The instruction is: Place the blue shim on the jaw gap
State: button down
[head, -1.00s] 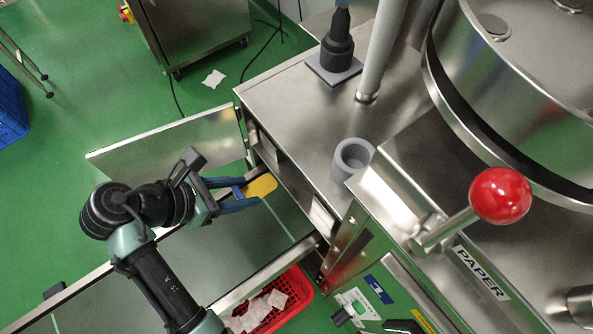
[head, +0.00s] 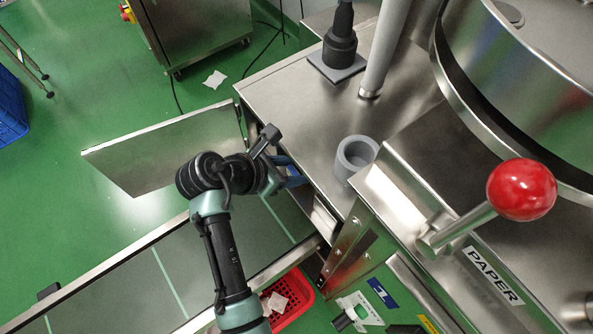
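My gripper (head: 290,174), with blue fingers, reaches in under the side edge of the steel machine (head: 310,120). Its fingertips are hidden by the machine's top edge, so I cannot see whether they are open or what is between them. The yellow piece seen at the fingertips a second ago is out of sight. I cannot make out a blue shim or the jaw gap; the opening at the gripper is hidden by the machine top and my arm.
An open steel door panel (head: 165,150) stands left of my gripper. A grey cup (head: 357,158) and a red-knobbed lever (head: 521,190) are on the machine top. A red crate (head: 290,300) with white teabags lies below.

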jog(key=shift+w+d+f, duration=0.15)
jog(key=shift+f, duration=0.6)
